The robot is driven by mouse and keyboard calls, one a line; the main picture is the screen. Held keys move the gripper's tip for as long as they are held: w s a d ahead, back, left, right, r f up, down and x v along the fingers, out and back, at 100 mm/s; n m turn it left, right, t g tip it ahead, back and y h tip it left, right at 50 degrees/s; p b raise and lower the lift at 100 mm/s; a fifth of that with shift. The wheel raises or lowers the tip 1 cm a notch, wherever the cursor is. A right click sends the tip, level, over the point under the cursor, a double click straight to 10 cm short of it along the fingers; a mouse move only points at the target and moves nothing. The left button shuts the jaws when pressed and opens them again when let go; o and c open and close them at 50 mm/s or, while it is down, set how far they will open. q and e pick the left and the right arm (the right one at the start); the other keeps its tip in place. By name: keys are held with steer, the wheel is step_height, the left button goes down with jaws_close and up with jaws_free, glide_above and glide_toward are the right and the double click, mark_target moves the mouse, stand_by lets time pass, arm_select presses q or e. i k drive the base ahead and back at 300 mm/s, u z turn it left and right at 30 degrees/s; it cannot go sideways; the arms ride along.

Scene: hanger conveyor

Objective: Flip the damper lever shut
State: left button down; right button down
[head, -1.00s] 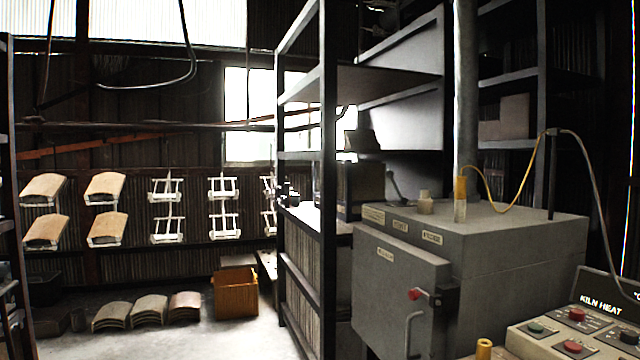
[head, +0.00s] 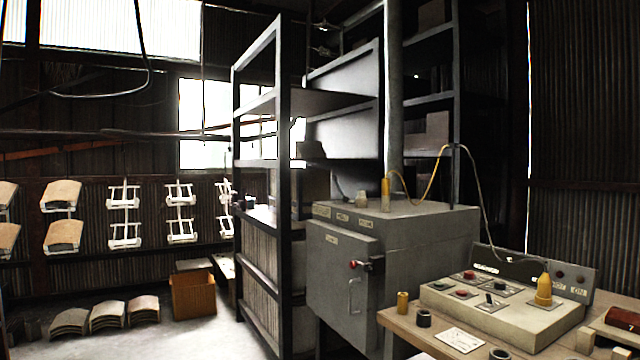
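No lever is readably marked as the damper. A grey kiln box (head: 435,240) stands right of centre in the head view, with a flue pipe (head: 394,90) rising behind it. A red-knobbed lever (head: 357,264) sticks out from the kiln door's right edge, above a pale door handle (head: 353,296). A small dark switch lever (head: 489,299) is on the control panel (head: 470,320). A thin grey rod on the kiln top is too small to make out. Neither of my grippers is in view.
A wooden bench (head: 402,328) in front carries the panel, a yellow cone-shaped piece (head: 543,289), small cylinders and a white card (head: 460,340). A dark shelf rack (head: 284,180) stands left of the kiln. An orange-brown box (head: 193,293) and stacked curved tiles lie on the floor at left.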

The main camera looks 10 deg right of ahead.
mark_target(333, 177)
steer(key=u, duration=0.55)
steer(key=i, duration=1.7)
steer(key=z, duration=0.45)
steer(key=i, duration=1.25)
steer(key=z, duration=1.5)
steer(key=i, duration=0.4)
steer(key=z, duration=0.3)
